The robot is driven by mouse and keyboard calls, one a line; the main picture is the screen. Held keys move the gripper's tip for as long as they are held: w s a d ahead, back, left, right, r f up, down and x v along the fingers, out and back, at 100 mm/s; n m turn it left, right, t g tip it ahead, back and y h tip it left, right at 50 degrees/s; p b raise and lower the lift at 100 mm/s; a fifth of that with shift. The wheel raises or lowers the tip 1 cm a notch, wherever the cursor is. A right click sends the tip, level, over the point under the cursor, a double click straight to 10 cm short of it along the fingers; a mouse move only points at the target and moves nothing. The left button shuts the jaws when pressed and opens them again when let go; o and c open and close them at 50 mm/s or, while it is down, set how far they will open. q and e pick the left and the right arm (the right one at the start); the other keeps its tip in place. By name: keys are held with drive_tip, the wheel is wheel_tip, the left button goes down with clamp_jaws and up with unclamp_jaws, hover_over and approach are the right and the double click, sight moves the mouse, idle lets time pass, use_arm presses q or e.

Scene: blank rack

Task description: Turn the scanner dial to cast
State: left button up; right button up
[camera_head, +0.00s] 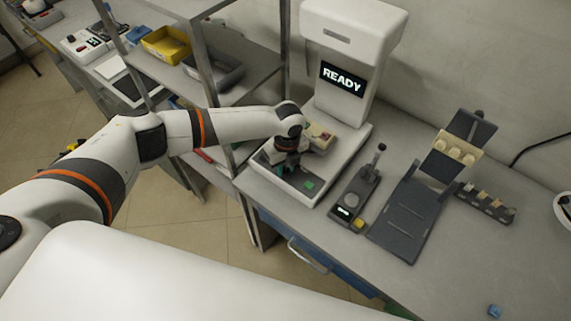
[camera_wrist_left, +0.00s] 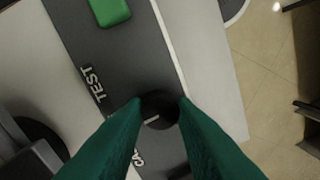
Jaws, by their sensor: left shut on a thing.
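The scanner (camera_head: 348,60) is a tall white machine with a "READY" screen, standing on the bench in the head view. My left gripper (camera_head: 287,165) is down at the front panel of its base. In the left wrist view the dial (camera_wrist_left: 158,108) is a round black knob with a white pointer line. The green fingertips of my left gripper (camera_wrist_left: 160,115) are shut on the dial. A "TEST" label (camera_wrist_left: 92,84) shows beside it, and another label starting with "CA" is partly hidden by a finger. A green button (camera_wrist_left: 110,11) sits on the same dark panel. My right gripper is not in view.
Right of the scanner are a small lever device (camera_head: 355,194), a dark sloped stand (camera_head: 410,212) with a beige block, and a dark strip of small pieces (camera_head: 486,203). A metal-framed shelf with a yellow bin (camera_head: 166,45) stands left. A blue cube (camera_head: 494,311) lies at the lower right.

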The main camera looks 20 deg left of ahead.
sight(286, 168)
use_arm(q)
drive_tip(key=n+p, duration=0.2)
drive_tip(key=n, duration=0.1)
drive_tip(key=shift+r+n, duration=0.1)
drive_tip(key=shift+n, duration=0.3)
drive_tip(key=shift+n+p, duration=0.8)
drive_tip(key=shift+n, duration=1.2)
drive_tip(key=o, duration=1)
wheel_tip(286, 168, up, 12)
drive_tip(key=b, duration=0.2)
drive_tip(key=shift+w+b, duration=0.2)
drive_tip(key=shift+b, duration=0.2)
